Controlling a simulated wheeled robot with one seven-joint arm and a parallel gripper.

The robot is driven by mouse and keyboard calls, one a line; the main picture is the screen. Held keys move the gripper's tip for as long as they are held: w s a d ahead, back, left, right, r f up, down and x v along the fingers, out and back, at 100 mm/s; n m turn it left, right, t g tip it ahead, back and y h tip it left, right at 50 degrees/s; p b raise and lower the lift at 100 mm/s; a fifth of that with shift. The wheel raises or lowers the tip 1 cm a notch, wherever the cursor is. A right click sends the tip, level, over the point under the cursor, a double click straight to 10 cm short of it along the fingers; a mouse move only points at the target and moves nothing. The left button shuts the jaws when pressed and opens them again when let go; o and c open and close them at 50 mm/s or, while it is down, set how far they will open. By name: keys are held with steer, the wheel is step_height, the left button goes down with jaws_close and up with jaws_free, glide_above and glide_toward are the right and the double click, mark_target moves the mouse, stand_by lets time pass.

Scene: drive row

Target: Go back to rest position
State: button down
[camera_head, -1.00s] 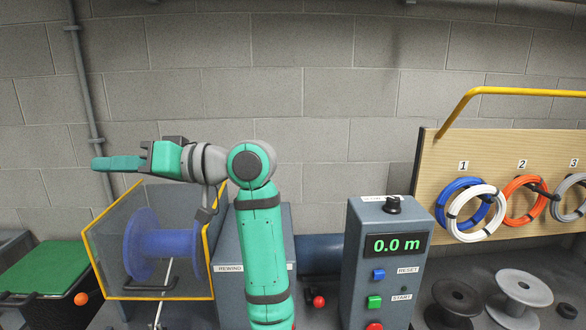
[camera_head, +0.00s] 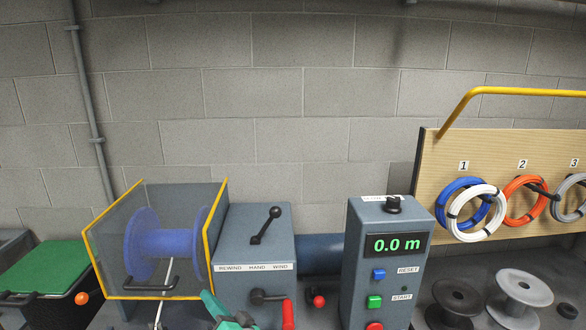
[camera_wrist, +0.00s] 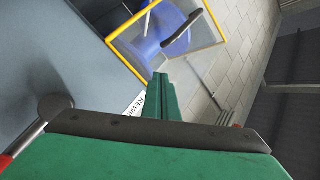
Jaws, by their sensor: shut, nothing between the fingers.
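My gripper (camera_head: 212,302) shows only in part at the bottom edge of the head view, in front of the grey gearbox housing (camera_head: 255,235). In the wrist view its green fingers (camera_wrist: 162,85) are together, with nothing between them. Beyond them are the blue spool (camera_head: 158,245) and its clear guard with yellow edges (camera_head: 211,235). The guard looks closed over the spool. The spool also shows in the wrist view (camera_wrist: 165,28). Most of my arm is out of the head view.
A selector lever (camera_head: 264,228) and a red-handled lever (camera_head: 288,314) sit on the housing near my gripper. A control box (camera_head: 358,262) reading 0.0 m stands to the right. Cable coils (camera_head: 470,222) hang on a board. A green-topped box (camera_head: 45,270) is at left.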

steer(key=s+d+f+m+t+h, duration=0.1)
steer(key=s+d+f+m+h, duration=0.1)
steer(key=s+d+f+h, duration=0.65)
steer(key=s+d+f+m+t+h, duration=0.1)
steer(key=s+d+f, duration=0.5)
steer(key=s+f, duration=0.7)
steer(key=s+d+r+n+h, duration=0.1)
steer(key=s+d+n, duration=0.1)
steer(key=s, duration=1)
steer(key=s+d+r+n+h, duration=0.1)
steer(key=s+d, duration=0.3)
steer(key=s, duration=0.9)
steer(key=shift+d+r+n+h, duration=0.25)
steer(key=shift+r+n+h, duration=0.15)
steer(key=shift+r+h, duration=0.25)
steer(key=shift+s+r, duration=0.1)
